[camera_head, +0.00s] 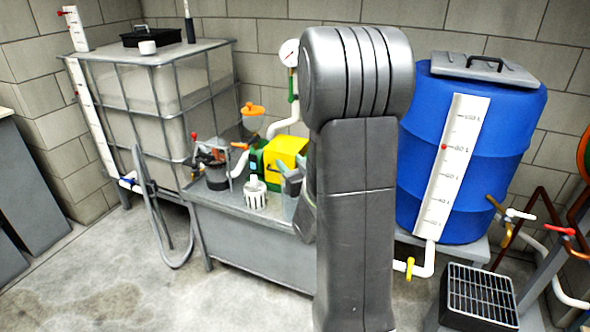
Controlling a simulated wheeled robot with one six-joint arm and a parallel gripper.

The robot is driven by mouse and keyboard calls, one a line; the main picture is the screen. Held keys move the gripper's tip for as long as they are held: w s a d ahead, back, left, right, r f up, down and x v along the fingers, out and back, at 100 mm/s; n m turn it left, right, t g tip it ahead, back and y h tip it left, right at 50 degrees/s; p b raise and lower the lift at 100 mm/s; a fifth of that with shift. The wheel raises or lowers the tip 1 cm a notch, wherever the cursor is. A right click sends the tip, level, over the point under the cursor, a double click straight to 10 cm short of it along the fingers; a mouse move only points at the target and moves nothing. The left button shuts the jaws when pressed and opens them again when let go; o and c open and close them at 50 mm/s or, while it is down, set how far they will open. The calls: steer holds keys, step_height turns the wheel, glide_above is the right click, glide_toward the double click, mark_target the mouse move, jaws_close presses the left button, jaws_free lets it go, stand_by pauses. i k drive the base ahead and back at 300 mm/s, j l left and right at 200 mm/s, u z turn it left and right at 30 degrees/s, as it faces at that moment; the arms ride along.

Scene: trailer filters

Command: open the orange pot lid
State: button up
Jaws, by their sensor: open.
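The orange lid (252,109) sits at the top of a clear pot (252,124) on the back part of the metal bench, in the middle left of the view. The lid looks seated on the pot. My gripper (284,178) shows only in part at the left edge of my grey arm, which hides the rest. Its fingers are open and appear empty, in front of a yellow box. It is to the right of the lid and lower in the picture, apart from it.
A yellow box (284,155), a white slotted cup (254,196) and a grey container of tools (214,170) stand on the bench (230,218). White pipework and a gauge (289,52) rise behind. A caged tank (150,90) is left, a blue barrel (415,150) right.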

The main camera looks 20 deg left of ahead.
mark_target(251, 109)
steer(key=i+j+u, duration=0.1)
steer(key=i+j, duration=0.9)
steer(key=i+l, duration=0.05)
